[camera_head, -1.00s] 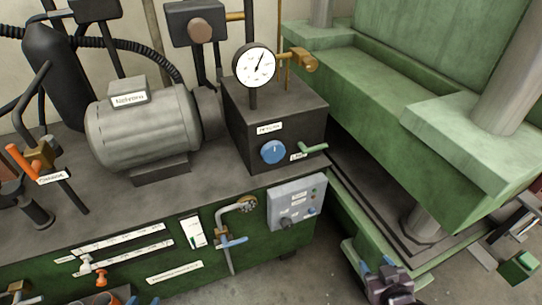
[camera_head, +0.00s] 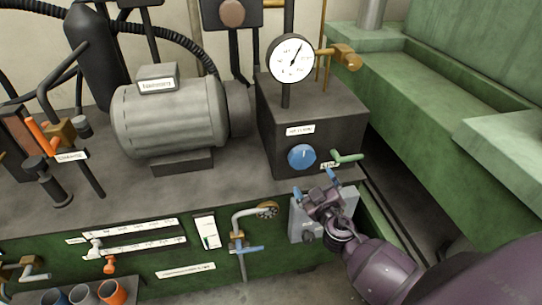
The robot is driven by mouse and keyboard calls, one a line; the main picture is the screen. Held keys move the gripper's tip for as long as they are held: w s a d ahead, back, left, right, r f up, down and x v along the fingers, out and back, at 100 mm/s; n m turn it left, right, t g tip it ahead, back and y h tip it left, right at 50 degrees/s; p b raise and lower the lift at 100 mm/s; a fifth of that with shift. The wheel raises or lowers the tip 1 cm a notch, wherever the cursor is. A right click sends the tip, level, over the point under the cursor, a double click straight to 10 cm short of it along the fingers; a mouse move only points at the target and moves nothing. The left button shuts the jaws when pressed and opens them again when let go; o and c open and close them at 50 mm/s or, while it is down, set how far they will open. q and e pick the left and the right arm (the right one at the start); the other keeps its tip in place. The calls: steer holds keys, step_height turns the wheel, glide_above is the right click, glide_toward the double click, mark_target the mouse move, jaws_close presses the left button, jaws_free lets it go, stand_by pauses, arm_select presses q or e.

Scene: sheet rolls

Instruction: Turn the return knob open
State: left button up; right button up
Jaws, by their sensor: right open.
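A round blue knob (camera_head: 301,156) sits on the front of a dark block (camera_head: 316,107), with a white label (camera_head: 300,130) above it that is too small to read. A green lever (camera_head: 347,157) sticks out to its right, with another small label under it. I cannot tell from the labels which of these is the return knob. My right gripper (camera_head: 316,187) is open and empty, its blue-tipped fingers a little below the blue knob in the picture and apart from it. My left gripper is not in view.
A pressure gauge (camera_head: 291,58) stands on the block beside a brass fitting (camera_head: 347,57). A grey motor (camera_head: 170,115) is to the left. A tap with a blue handle (camera_head: 246,249) is on the green front panel. The green press frame (camera_head: 440,95) stands at the right.

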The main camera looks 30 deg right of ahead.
mark_target(303, 161)
steer(key=w, duration=0.3)
steer(key=w+d+m, duration=0.1)
steer(key=w, duration=0.3)
steer(key=w+d+m+p, duration=0.1)
steer(key=w, duration=0.2)
steer(key=shift+w+d+r, duration=0.15)
steer(key=shift+w+r, duration=0.05)
steer(key=shift+w, duration=0.05)
steer(key=c, duration=0.7)
steer(key=shift+o, duration=0.2)
